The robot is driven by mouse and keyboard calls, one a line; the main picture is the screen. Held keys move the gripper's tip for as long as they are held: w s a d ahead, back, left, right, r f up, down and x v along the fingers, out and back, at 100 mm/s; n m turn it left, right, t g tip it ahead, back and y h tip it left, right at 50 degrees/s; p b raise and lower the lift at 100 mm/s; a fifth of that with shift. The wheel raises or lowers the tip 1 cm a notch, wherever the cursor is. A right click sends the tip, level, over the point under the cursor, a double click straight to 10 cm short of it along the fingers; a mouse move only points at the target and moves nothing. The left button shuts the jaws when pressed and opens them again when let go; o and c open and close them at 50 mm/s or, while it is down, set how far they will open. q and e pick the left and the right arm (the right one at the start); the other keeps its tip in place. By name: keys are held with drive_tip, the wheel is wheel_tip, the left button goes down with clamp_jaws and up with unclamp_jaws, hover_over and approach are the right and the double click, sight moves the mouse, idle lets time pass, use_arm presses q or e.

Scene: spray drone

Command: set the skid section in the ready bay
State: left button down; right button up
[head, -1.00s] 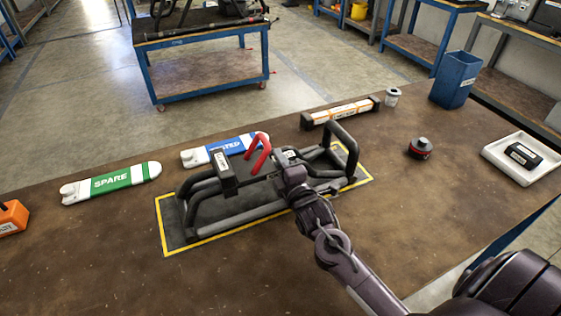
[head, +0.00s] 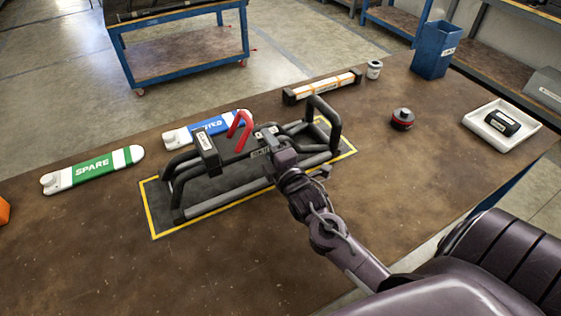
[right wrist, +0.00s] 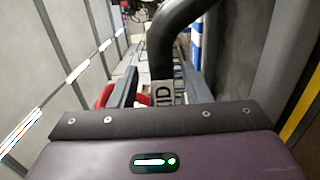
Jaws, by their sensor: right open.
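The skid section (head: 215,190), a dark tubular frame with a label and a red bent handle (head: 240,132), rests upright on a dark mat with a yellow border (head: 190,228). No ready-bay label is readable on the mat. My right gripper (head: 268,140) is over the middle of the frame, at its label. In the right wrist view, its open fingers (right wrist: 158,85) stand on either side of a black tube (right wrist: 165,45) of the skid section, with "ID" readable on a label there. Contact cannot be told. My left gripper is not in view.
A green SPARE piece (head: 92,171) and a blue-white piece (head: 206,129) lie left and behind. A long orange-white bar (head: 322,86), a small can (head: 374,69), a red-black knob (head: 402,119), a blue bin (head: 435,49) and a white tray (head: 483,128) stand right. The front table is clear.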

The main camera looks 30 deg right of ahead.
drive_tip(key=s, duration=0.9)
drive_tip(key=shift+a+b, duration=0.3)
drive_tip(key=shift+a, duration=0.1)
